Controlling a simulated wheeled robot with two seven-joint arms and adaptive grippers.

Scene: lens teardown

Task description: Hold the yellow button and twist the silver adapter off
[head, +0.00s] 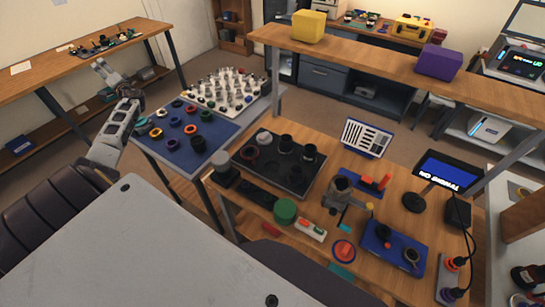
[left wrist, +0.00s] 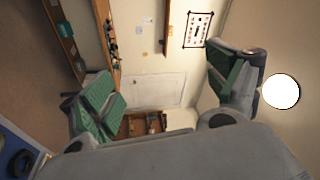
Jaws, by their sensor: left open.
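A grey clamp-like device (head: 343,190) with a dark round opening stands on the near wooden workbench in the head view. A small yellow knob (head: 369,206) sits at its right side, and I take this to be the yellow button. The silver adapter cannot be told apart for certain at this size. My left gripper (head: 118,80) is raised at the left, beyond the blue mat and far from the device. In the left wrist view its green-padded fingers (left wrist: 165,92) are spread wide with nothing between them. My right gripper does not show.
A blue mat (head: 219,137) with rings lies beside a white tray of silver parts (head: 226,91). A dark tray (head: 267,178), green cylinder (head: 285,211), blue tray (head: 402,262) and black monitor (head: 450,171) crowd the workbench. A shelf with yellow (head: 309,26) and purple (head: 440,62) boxes stands behind.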

